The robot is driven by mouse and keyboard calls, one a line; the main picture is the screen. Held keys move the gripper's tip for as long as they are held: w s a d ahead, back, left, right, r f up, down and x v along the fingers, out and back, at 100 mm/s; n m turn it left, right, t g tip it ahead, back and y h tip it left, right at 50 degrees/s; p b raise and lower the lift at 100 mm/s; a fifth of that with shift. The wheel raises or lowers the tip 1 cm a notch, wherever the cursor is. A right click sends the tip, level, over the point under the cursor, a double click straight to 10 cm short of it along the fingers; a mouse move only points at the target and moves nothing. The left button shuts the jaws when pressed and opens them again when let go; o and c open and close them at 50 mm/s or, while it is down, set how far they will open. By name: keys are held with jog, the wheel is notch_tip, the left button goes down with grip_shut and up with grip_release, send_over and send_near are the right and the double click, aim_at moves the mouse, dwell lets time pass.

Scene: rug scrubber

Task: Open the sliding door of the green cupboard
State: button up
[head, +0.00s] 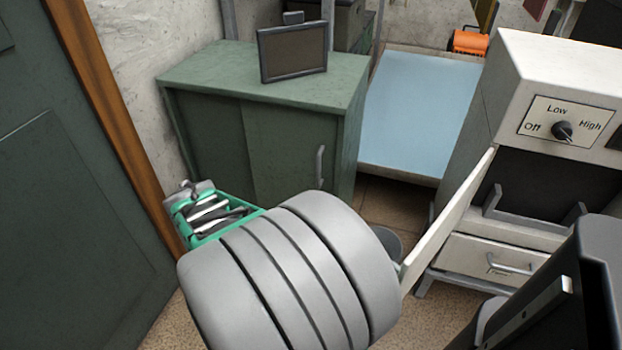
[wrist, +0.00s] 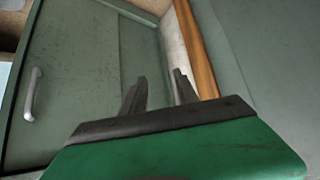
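The green cupboard (head: 230,72) stands against the wall in the head view, with a flat top and two front panels. Its right sliding door (head: 278,150) carries an upright metal handle (head: 320,167) near the right edge. The door looks shut. In the wrist view the door (wrist: 80,80) fills the left half, with its handle (wrist: 33,95) at far left. My gripper (wrist: 160,76) has two dark fingers, apart with nothing between them. It is well to the side of the handle, not touching it. In the head view my arm hides the cupboard's lower front and the fingertips are unclear.
A dark framed panel (head: 293,52) stands on the cupboard. A green room door (head: 60,200) with a wooden frame (head: 105,110) is close at left. A pale blue surface (head: 415,110) lies right of the cupboard. A white unit with a knob (head: 562,130) stands at right.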

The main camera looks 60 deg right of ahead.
jog(key=s+d+f+m+h+b, duration=0.3)
jog(key=d+f, duration=0.2)
jog(key=d, duration=0.6)
jog(key=m+g+h+b, duration=0.1)
jog(key=m+h+b, duration=0.4)
jog(key=h, duration=0.4)
send_near(318, 165)
jog(key=d+n, duration=0.1)
jog(key=d, duration=0.2)
jog(key=x, duration=0.2)
jog(key=b+x, duration=0.1)
jog(key=x, duration=0.2)
jog(key=b+x, duration=0.1)
jog(key=x, duration=0.1)
jog(key=shift+w+d, duration=0.2)
jog(key=shift+w, duration=0.3)
jog(key=shift+c, duration=0.4)
jog(key=shift+w, duration=0.1)
grip_shut()
